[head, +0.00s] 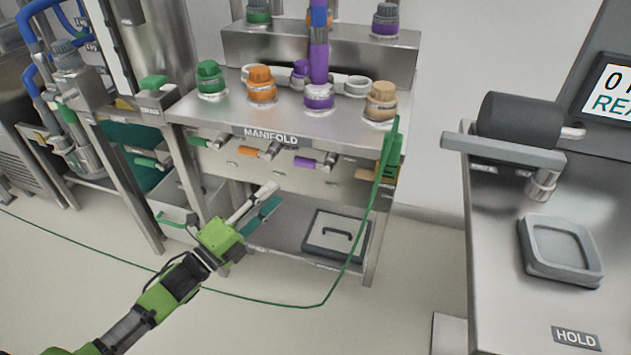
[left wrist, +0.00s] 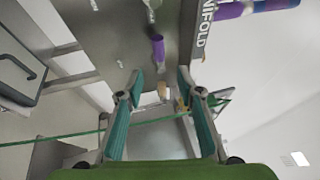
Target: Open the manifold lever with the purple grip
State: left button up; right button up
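The manifold (head: 275,172) is a steel stand with a row of levers along its front panel. The lever with the purple grip (head: 309,163) is right of the orange one and points left, roughly level. In the left wrist view the purple grip (left wrist: 158,48) shows beyond and between the fingertips. My left gripper (head: 266,200) is below and left of the purple grip, apart from it. Its teal-padded fingers (left wrist: 160,82) are spread and nothing is between them. My right gripper is in neither view.
Other levers have green (head: 200,142), orange (head: 248,152) and tan (head: 365,174) grips. A green hose (head: 370,208) hangs down the manifold's right side and runs across the floor. A steel counter (head: 510,290) stands at right.

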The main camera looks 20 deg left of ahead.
aim_at(303, 166)
pick_arm(q)
jog(key=x, duration=1.2)
jog(key=shift+w+f+b, duration=0.15)
jog(key=shift+w+b, duration=0.15)
jog(key=shift+w, duration=0.15)
jog(key=shift+w+d, duration=0.15)
jog(key=shift+w, duration=0.2)
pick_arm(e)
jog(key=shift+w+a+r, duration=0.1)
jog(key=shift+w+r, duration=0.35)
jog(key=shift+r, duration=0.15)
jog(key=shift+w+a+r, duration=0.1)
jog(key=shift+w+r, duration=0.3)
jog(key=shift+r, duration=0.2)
pick_arm(q)
grip_shut()
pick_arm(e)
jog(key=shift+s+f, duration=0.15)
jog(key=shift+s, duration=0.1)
